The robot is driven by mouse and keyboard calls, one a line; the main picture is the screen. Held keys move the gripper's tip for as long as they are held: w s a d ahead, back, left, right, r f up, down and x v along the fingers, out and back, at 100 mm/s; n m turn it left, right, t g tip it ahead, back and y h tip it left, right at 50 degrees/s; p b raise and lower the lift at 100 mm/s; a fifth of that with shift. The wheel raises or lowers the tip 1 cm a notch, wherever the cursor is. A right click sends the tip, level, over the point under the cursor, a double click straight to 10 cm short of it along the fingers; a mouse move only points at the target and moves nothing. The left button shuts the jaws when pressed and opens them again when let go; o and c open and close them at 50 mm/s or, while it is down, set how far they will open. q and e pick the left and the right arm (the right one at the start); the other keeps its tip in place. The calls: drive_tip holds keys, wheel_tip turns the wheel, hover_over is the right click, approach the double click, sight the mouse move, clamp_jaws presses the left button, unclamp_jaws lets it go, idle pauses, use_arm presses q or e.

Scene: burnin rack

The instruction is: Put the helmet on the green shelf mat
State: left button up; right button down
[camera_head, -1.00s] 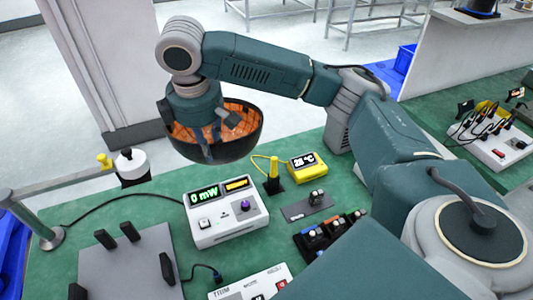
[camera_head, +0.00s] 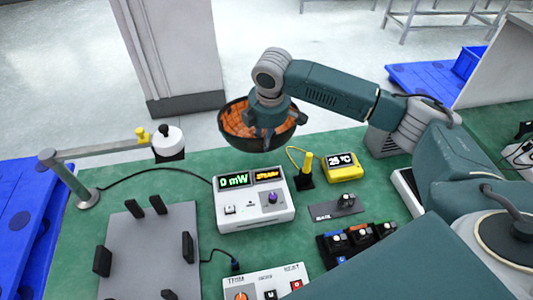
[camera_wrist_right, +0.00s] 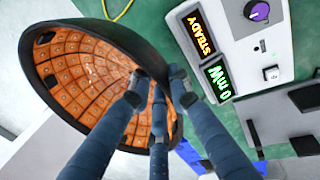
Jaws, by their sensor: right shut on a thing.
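The helmet (camera_head: 238,121) is a dark bowl-like shell with an orange gridded lining, its open side turned up. My right gripper (camera_head: 266,138) is shut on its rim, and the helmet hangs past the far edge of the green bench, above the floor line. In the right wrist view the helmet's lining (camera_wrist_right: 85,75) fills the upper left, and the gripper's fingers (camera_wrist_right: 160,85) pinch the black rim. I cannot make out a green shelf mat apart from the green bench top. My left gripper is not in view.
A white meter (camera_head: 254,215) reading 0 mW, a yellow thermometer (camera_head: 342,167) and a yellow-tipped probe (camera_head: 306,170) stand near the helmet. A lamp arm (camera_head: 110,149) and a grey plate with posts (camera_head: 150,255) are left. A pillar (camera_head: 172,55) rises behind; blue pallets (camera_head: 18,235) flank the bench.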

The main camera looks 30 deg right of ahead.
drive_tip(key=s+x, duration=0.1)
drive_tip(key=x, duration=0.6)
drive_tip(key=shift+s+a+f+p, duration=0.15)
drive_tip(key=shift+s+f+p, duration=0.15)
drive_tip(key=shift+p, duration=0.15)
drive_tip(key=c, duration=1.9)
unclamp_jaws()
drive_tip(key=shift+f, duration=0.15)
